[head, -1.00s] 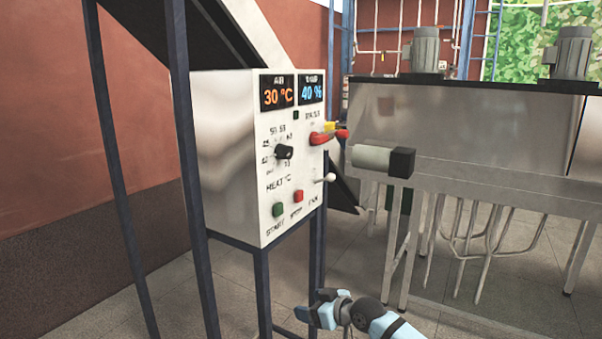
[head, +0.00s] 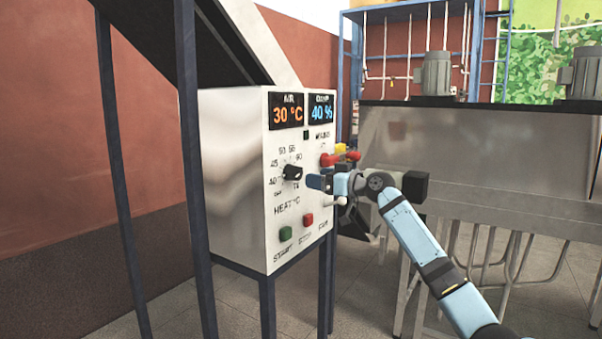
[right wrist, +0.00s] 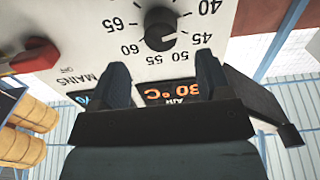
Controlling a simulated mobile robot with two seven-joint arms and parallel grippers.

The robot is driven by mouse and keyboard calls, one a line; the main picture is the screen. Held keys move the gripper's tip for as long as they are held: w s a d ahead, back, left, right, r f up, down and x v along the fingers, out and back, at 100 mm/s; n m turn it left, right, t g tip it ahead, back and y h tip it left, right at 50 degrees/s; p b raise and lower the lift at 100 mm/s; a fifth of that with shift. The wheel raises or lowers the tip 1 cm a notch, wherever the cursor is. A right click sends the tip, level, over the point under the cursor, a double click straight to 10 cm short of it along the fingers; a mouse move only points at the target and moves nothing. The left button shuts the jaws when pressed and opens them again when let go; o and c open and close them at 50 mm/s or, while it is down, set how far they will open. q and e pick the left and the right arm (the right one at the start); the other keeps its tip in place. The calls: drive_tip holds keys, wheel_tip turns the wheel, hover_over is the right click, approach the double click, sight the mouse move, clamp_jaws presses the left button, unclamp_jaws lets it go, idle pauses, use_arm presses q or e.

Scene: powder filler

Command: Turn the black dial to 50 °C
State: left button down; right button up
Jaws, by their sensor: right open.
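The black dial (head: 292,172) sits on the front of the white control box, ringed by printed numbers above the word HEAT °C. In the right wrist view the black dial (right wrist: 159,28) appears upside down, and its pale mark seems to point near 45. The AIR display (head: 286,112) reads 30 °C. My right gripper (head: 318,182) is just right of the dial, in front of the panel. In the right wrist view its two fingers (right wrist: 162,66) are apart and empty, with the dial beyond their tips. My left gripper is not in view.
A red switch handle (head: 330,159) sits up and right of the dial, close to my right gripper. A green button (head: 285,233) and a red button (head: 308,220) lie below. The blue display (head: 320,108) reads 40 %. A metal machine (head: 480,150) stands at right.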

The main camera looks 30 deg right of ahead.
sight(300, 174)
drive_tip(key=p+x, duration=0.1)
drive_tip(key=x, duration=0.5)
drive_tip(key=shift+w+a, duration=0.1)
drive_tip(key=shift+c, duration=0.2)
drive_tip(key=c, duration=0.9)
